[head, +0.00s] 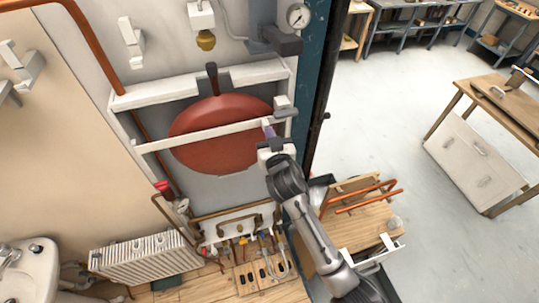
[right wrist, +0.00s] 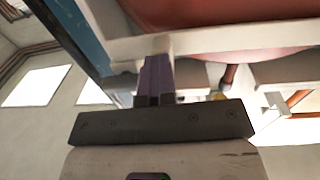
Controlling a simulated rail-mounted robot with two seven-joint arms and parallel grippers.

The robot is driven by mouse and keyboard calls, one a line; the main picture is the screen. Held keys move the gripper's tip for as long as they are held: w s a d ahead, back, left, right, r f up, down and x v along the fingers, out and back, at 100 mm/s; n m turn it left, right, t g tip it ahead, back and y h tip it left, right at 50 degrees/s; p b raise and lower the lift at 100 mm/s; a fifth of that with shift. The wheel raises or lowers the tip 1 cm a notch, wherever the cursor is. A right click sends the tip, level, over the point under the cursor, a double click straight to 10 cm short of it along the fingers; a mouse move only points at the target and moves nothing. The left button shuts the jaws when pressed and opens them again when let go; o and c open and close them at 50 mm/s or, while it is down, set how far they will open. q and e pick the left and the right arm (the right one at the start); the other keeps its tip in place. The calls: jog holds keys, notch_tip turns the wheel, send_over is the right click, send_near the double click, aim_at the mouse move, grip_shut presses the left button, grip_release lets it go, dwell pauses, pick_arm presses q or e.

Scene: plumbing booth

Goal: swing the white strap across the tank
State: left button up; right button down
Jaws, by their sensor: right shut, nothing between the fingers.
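The red tank (head: 222,152) is a round red body mounted on the grey wall panel. The white strap (head: 200,134) lies across its front from the left side to near the grey catch (head: 284,106) at the right. In the right wrist view the strap (right wrist: 230,41) runs across the picture under the red tank (right wrist: 200,12). My right gripper (head: 268,131) is shut and empty at the strap's right end. Its purple fingers (right wrist: 157,70) point at the strap and look close to or touching it; contact is unclear. My left gripper is not in view.
A blue post (head: 318,90) stands just right of the tank. Copper pipes, a red valve (head: 161,187) and a white radiator (head: 145,258) lie below left. A wooden cart (head: 365,220) with copper pipe stands at lower right. The floor beyond is mostly clear.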

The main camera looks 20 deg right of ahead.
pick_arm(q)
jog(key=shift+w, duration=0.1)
pick_arm(e)
jog(key=shift+w+f, duration=0.1)
jog(key=shift+f, duration=0.3)
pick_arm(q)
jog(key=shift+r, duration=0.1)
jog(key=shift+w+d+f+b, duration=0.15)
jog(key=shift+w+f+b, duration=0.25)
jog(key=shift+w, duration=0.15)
pick_arm(e)
jog(key=s, duration=1.4)
jog(key=shift+r, duration=0.35)
